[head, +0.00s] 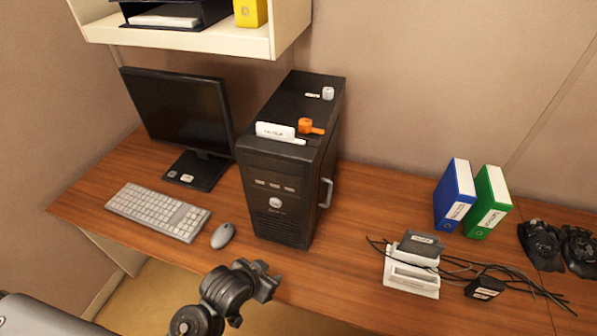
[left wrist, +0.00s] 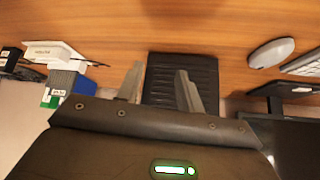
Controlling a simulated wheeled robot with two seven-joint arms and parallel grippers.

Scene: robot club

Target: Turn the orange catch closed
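The orange catch (head: 308,126) is on top of the black computer tower (head: 277,215), near its front, with its lever pointing right. A white label plate (head: 276,131) is beside it on the left, and a grey knob (head: 327,93) is farther back on the tower's top. My left gripper (head: 264,281) is low in front of the desk, apart from the tower and catch. In the left wrist view its two fingers (left wrist: 160,88) stand apart with nothing held between them; the dark, ridged tower front shows beyond. The catch is not visible there. My right gripper is out of view.
A monitor (head: 180,105), keyboard (head: 158,211) and mouse (head: 223,235) are left of the tower. A white shelf (head: 190,38) hangs above. A white device (head: 411,278) with cables, binders (head: 455,195) and dark gadgets (head: 557,247) are on the right. Desk beside the tower's right is clear.

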